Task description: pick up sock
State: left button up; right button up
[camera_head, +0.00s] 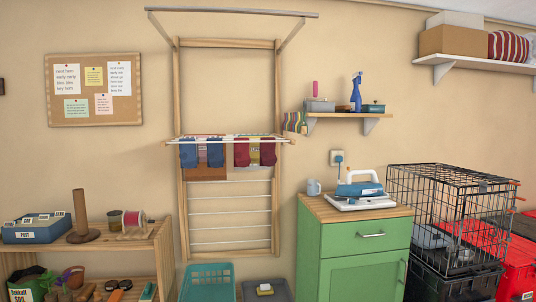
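Several small cloth pieces that look like socks hang over the rail of a wooden wall drying rack (178,215). At the left of the rail are blue pieces (188,156), with another blue piece (215,156) beside them. Further right hang dark red pieces (241,156) and another red piece (268,154). A brown patch lies behind and below the blue pieces. The cloths are too small to tell for certain which are socks. Neither of my grippers shows in the head view.
Below the rack stand a teal basket (207,281) and a grey tub (266,290). A wooden shelf unit (115,250) is at left. A green cabinet (352,245) with an iron and a wire crate (450,205) are at right. A small wall shelf (345,115) is beside the rack.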

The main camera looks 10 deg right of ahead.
aim_at(267, 155)
jog(key=z, duration=0.65)
jog(key=i, duration=1.35)
